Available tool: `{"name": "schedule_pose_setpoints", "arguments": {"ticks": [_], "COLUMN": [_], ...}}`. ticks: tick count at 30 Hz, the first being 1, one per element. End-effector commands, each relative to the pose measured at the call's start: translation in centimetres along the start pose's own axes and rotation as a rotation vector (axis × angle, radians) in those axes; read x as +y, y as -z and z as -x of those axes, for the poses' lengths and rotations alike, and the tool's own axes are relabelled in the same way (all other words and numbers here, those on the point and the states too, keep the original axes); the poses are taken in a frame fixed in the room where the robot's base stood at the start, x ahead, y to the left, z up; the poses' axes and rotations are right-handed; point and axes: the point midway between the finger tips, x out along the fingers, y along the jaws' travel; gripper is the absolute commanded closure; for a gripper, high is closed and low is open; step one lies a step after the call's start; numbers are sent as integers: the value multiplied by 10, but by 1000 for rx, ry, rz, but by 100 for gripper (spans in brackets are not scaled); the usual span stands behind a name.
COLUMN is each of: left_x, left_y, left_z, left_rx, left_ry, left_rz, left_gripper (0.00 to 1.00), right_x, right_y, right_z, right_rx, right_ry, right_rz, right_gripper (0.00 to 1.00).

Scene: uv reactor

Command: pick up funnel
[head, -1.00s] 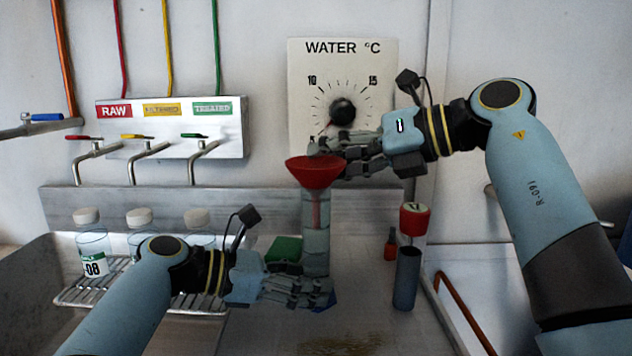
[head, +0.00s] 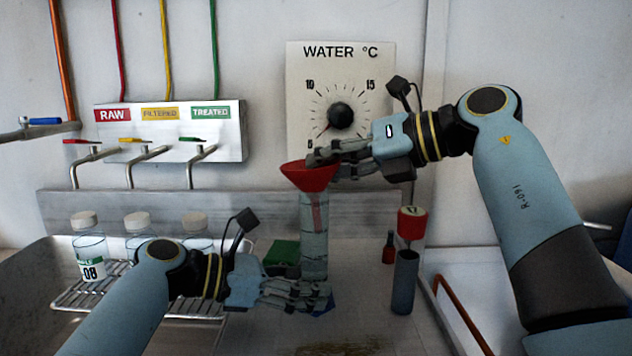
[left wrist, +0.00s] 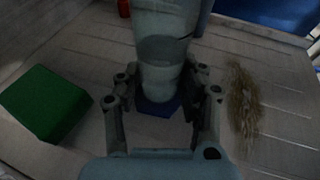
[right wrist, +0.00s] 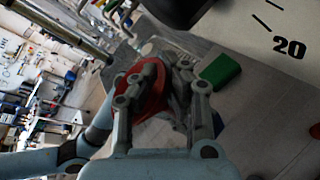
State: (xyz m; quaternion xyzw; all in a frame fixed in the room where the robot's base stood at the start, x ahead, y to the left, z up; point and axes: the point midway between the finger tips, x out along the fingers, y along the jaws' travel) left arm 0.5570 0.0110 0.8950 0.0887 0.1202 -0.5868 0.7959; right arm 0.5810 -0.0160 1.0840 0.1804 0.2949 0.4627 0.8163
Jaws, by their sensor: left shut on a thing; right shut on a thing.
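The red funnel (head: 308,176) sits in the mouth of a clear glass cylinder (head: 314,235), its stem reaching down inside. My right gripper (head: 318,158) is shut on the funnel's rim from the right; the funnel also shows between its fingers in the right wrist view (right wrist: 150,88). My left gripper (head: 318,295) is shut on the lower part of the cylinder, just above its blue base (left wrist: 158,106). The cylinder stands upright between the left fingers in the left wrist view (left wrist: 160,50). The fingers hide parts of the funnel rim and the cylinder's foot.
A green block (head: 283,252) lies behind the left gripper. A dark grey tube (head: 404,282) with a red-capped item (head: 412,222) above it and a small red bottle (head: 389,247) stand to the right. Bottles (head: 89,245) stand on a wire rack (head: 75,300) at left, below three taps.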

Motion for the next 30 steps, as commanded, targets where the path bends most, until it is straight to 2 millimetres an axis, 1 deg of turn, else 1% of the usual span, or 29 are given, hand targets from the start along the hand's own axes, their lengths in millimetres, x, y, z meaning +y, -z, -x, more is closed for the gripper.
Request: {"name": "schedule_pose_setpoints", "arguments": {"ticks": [1,7,14,20,30], "left_x": [-1,-1,-1,-1,-1], "left_y": [2,2,2,2,2], "left_z": [0,0,0,0,0], "left_rx": [4,4,4,4,4], "left_ry": [1,1,1,1,1], "left_rz": [1,1,1,2,2], "left_gripper": [79,79,79,79,79], "right_x": [0,1,8,21,50], "right_y": [1,-1,-11,-28,-68], "right_z": [0,0,4,11,28], "right_rx": [1,1,-1,-2,-2], "right_ry": [0,0,0,0,0], "right_rz": [-1,0,2,3,3], "right_gripper": [100,100,100,100,100]}}
